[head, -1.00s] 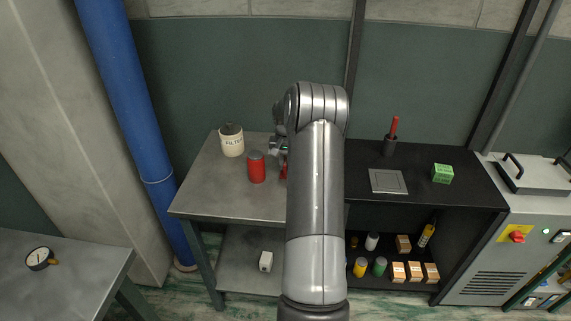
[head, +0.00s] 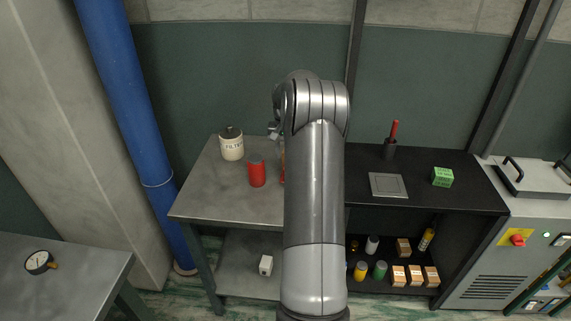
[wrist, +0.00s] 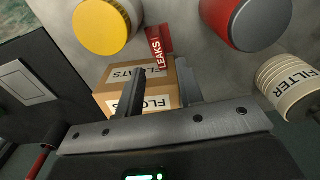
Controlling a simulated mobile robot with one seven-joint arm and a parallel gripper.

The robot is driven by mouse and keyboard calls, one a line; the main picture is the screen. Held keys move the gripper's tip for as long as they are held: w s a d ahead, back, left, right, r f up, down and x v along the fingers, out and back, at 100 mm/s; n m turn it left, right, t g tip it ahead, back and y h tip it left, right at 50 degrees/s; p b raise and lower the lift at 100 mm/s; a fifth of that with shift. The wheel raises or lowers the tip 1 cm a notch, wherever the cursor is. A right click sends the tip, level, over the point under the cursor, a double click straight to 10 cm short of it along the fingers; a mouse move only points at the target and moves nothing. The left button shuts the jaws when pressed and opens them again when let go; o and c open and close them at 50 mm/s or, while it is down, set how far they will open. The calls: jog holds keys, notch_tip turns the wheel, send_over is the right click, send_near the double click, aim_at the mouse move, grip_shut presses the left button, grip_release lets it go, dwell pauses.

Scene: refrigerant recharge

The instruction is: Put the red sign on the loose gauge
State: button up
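The red sign (wrist: 159,46), lettered "LEAKS!", is on the grey table in the wrist view, beside a cardboard box. In the head view only a thin red strip (head: 283,174) shows at the edge of my arm. My gripper (wrist: 160,68) is open, its two fingers apart above the box, with the sign beyond the fingertips and nothing visibly held. In the head view the gripper is mostly hidden behind my arm. The loose gauge (head: 40,261), round with a white face, black rim and brass stem, lies on the separate grey table at the left.
A cardboard box marked FLOATS (wrist: 135,75), a yellow-lidded can (wrist: 101,25), a red can (head: 257,173) and a FILTER canister (head: 231,146) crowd around the sign. A blue pipe (head: 122,105) stands between the two tables. The left table (head: 85,268) has free room around the gauge.

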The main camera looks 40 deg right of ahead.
jog(key=s+a+r+n, duration=0.2)
jog(key=a+r, duration=1)
jog(key=r, duration=0.2)
jog(key=s+a+r+n+t, duration=0.2)
jog(key=s+a+r, duration=0.1)
jog(key=s+a, duration=0.6)
jog(key=s+a+r+n+t+h, duration=0.1)
jog(key=s+a+r, duration=0.3)
jog(key=s+a, duration=0.5)
jog(key=a+n+t, duration=0.1)
jog(key=a, duration=0.3)
jog(key=shift+r+n, duration=0.3)
jog(key=shift+n, duration=0.1)
jog(key=shift+o, duration=0.5)
jog(key=s+a+f+n, duration=0.1)
jog(key=s+a+f, duration=0.1)
jog(key=s, duration=0.3)
jog(key=s+a+f+n+t+y, duration=0.1)
jog(key=s+a+f, duration=0.1)
jog(key=s, duration=0.3)
jog(key=shift+s+a+t, duration=0.3)
jog(key=shift+a, duration=0.5)
jog(key=shift+w, duration=0.1)
